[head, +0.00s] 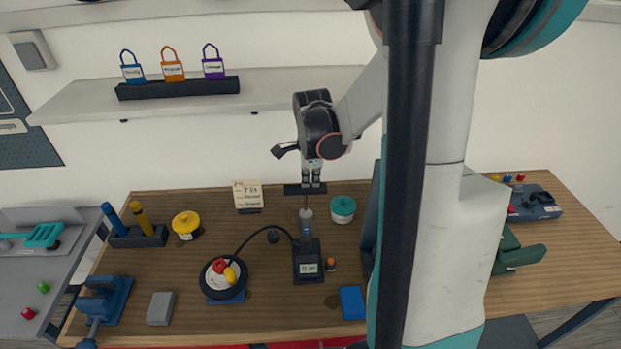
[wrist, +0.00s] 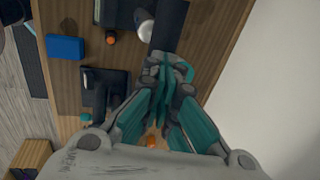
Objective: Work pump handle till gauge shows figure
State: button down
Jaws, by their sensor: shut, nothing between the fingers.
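The pump (head: 307,262) stands on the wooden bench, a dark base with a small pale gauge display (head: 307,270) whose figure is too small to read. A grey barrel (head: 306,228) rises from it to a dark crosswise handle bar (head: 292,189). My gripper (head: 312,184) is at the handle's height, pointing down, with its fingertips overlapping the bar in the head view; contact is not clear. In the wrist view the teal fingers (wrist: 165,80) are together with nothing seen between them. A dark bar, seemingly the handle (wrist: 168,25), runs beyond the tips.
A black tyre (head: 208,290) is joined to the pump by a hose. A blue block (head: 352,302), teal jar (head: 343,209), yellow pot (head: 186,224) and card stand (head: 247,195) are nearby. A shelf (head: 80,100) with several tagged locks hangs behind.

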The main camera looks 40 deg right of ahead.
jog(key=shift+f, duration=0.1)
notch_tip(320, 180, down, 8)
jog(key=b, duration=0.6)
jog(key=shift+b, duration=0.4)
jog(key=shift+s, duration=0.1)
jog(key=shift+r+p, duration=0.3)
jog(key=shift+r, duration=0.1)
notch_tip(320, 180, up, 13)
jog(key=s+a+p, duration=0.1)
jog(key=s+p, duration=0.1)
jog(key=p, duration=0.1)
jog(key=shift+a, duration=0.3)
jog(key=shift+r, duration=0.1)
